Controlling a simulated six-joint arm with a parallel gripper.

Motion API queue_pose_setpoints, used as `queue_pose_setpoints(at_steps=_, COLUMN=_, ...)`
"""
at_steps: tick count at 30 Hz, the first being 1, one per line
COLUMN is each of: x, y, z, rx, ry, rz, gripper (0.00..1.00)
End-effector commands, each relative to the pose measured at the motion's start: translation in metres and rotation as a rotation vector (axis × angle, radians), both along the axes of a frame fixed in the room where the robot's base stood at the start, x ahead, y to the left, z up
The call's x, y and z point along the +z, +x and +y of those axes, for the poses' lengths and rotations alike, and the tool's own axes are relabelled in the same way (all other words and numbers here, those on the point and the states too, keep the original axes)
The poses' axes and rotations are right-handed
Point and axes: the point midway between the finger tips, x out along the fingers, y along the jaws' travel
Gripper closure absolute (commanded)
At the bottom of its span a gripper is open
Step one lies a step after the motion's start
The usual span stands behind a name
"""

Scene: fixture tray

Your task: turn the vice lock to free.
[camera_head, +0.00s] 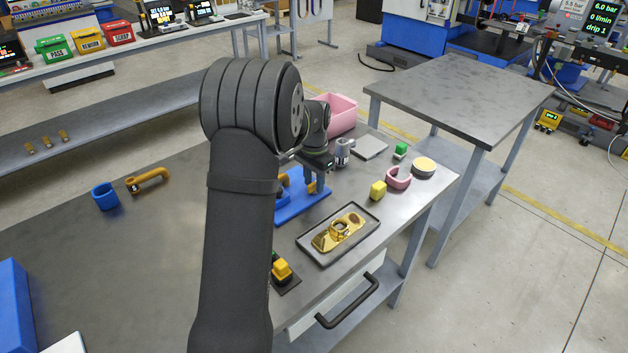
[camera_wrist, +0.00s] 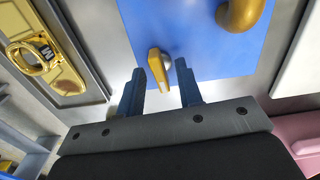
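The blue base plate (camera_head: 290,216) lies on the bench, partly hidden behind my arm. It also shows in the wrist view (camera_wrist: 205,35). A thick gold bent part (camera_wrist: 240,14) is on the same plate. My gripper (camera_head: 321,192) is over the plate. In the wrist view its two blue fingers (camera_wrist: 165,88) are apart, with the lever's end between them in the picture. Whether they touch the lever I cannot tell.
A grey tray (camera_head: 309,251) with a gold part is in front; the pink bin (camera_head: 342,118) stands behind. Yellow (camera_head: 378,190) and green (camera_head: 401,150) blocks, a pink curved part (camera_head: 398,180) and a round tin (camera_head: 424,167) sit right.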

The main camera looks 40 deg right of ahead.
Motion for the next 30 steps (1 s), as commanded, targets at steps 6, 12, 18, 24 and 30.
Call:
queue_pose_setpoints(at_steps=6, x=0.0003, y=0.0, z=-0.0001, rx=0.0, ry=0.0, rz=0.0, gripper=0.85)
queue_pose_setpoints(at_steps=12, x=0.0004, y=0.0001, z=-0.0001, rx=0.0, ry=0.0, rz=0.0, gripper=1.0)
queue_pose_setpoints(at_steps=18, x=0.0005, y=0.0001, z=-0.0001, rx=-0.047, ry=0.0, rz=0.0, gripper=1.0)
queue_pose_setpoints(at_steps=24, x=0.0005, y=0.0001, z=-0.0001, rx=-0.085, ry=0.0, rz=0.001, gripper=1.0)
queue_pose_setpoints(at_steps=30, x=0.0005, y=0.0001, z=-0.0001, rx=-0.084, ry=0.0, rz=0.001, gripper=0.77)
